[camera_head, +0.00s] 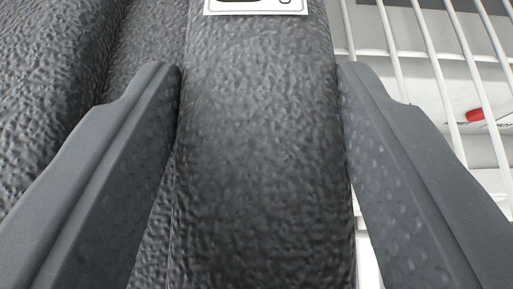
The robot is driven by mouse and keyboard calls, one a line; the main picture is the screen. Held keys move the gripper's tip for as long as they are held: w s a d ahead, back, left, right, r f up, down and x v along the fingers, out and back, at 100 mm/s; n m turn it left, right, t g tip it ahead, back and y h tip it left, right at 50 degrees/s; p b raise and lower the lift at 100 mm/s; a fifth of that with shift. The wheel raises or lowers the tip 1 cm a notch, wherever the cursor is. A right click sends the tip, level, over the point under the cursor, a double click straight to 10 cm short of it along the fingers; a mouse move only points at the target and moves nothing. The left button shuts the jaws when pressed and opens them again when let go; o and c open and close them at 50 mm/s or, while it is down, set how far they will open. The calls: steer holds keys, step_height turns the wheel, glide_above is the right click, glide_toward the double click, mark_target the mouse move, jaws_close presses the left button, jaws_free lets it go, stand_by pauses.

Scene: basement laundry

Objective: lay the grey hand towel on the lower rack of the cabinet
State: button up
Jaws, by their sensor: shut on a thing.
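The grey hand towel (262,150) is a dark grey, pebbly-textured roll or fold that fills the middle of the view. A white label (256,6) with black marks shows on it at the top edge, partly cut off. My gripper (260,72) is shut on the towel, with one finger along each side of it. A white wire rack (432,58) of the cabinet shows at the right, beside and behind the towel. I cannot tell whether the towel touches the rack, or whether this is the lower rack.
More dark grey textured folds (60,60) fill the left side; I cannot tell whether they belong to the same towel. Through the wires at the right, a white thing with a red part (475,115) shows lower down.

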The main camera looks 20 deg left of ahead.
steer(key=shift+f, duration=0.5)
steer(key=shift+f, duration=0.1)
steer(key=o, duration=1.1)
steer(key=shift+s, duration=0.1)
steer(key=shift+s+d+r, duration=0.2)
steer(key=shift+s+r, duration=0.05)
steer(key=shift+r, duration=0.1)
steer(key=b+v, duration=0.1)
steer(key=v, duration=1)
steer(key=shift+b, duration=0.35)
steer(key=shift+s, duration=0.1)
